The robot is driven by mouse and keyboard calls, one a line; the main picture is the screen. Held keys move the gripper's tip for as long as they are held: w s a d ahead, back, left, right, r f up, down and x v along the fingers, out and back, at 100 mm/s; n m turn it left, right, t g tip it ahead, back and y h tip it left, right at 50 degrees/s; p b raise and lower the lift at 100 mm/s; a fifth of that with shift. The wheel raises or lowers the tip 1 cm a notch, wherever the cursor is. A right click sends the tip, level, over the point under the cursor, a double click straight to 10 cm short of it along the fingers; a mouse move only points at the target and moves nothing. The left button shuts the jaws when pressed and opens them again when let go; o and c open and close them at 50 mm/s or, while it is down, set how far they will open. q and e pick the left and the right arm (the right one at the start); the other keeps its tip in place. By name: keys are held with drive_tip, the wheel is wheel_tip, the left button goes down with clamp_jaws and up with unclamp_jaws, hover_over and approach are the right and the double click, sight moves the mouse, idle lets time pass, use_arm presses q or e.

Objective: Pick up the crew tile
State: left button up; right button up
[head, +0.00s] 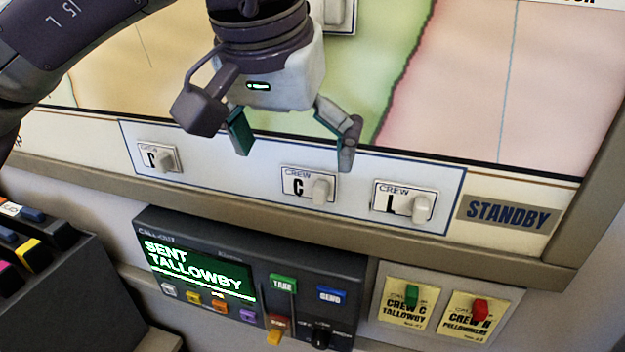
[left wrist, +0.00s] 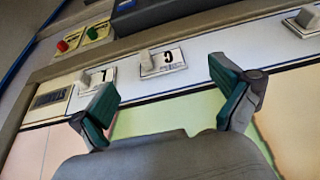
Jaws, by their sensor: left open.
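Three white crew tiles with raised knobs sit in a row on the pale strip below the wall map. The middle tile (head: 309,186) reads CREW C; it also shows in the left wrist view (left wrist: 174,57). The right tile (head: 404,203) reads CREW L and shows in the left wrist view (left wrist: 98,77). The left tile (head: 157,158) has a letter I cannot read surely. My left gripper (head: 293,146) is open and empty, just above the middle tile in the picture. Its spread fingers show in the left wrist view (left wrist: 167,103), with the middle tile beyond them. My right gripper is not in view.
Another white tile (head: 340,17) is on the map, partly behind my left gripper. A STANDBY label (head: 508,215) is at the strip's right end. Below the frame ledge are a call-out console (head: 255,262) reading SENT TALLOWBY, two yellow crew cards (head: 408,309) and a dark rack (head: 55,290).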

sight(306, 188)
use_arm(q)
drive_tip(key=p+x, duration=0.2)
drive_tip(key=x, duration=0.4)
drive_tip(key=shift+w+d+f, duration=0.1)
drive_tip(key=shift+f, duration=0.05)
drive_tip(key=shift+w+f, duration=0.1)
drive_tip(key=shift+f, duration=0.05)
drive_tip(key=c, duration=0.6)
drive_tip(key=shift+c, duration=1.9)
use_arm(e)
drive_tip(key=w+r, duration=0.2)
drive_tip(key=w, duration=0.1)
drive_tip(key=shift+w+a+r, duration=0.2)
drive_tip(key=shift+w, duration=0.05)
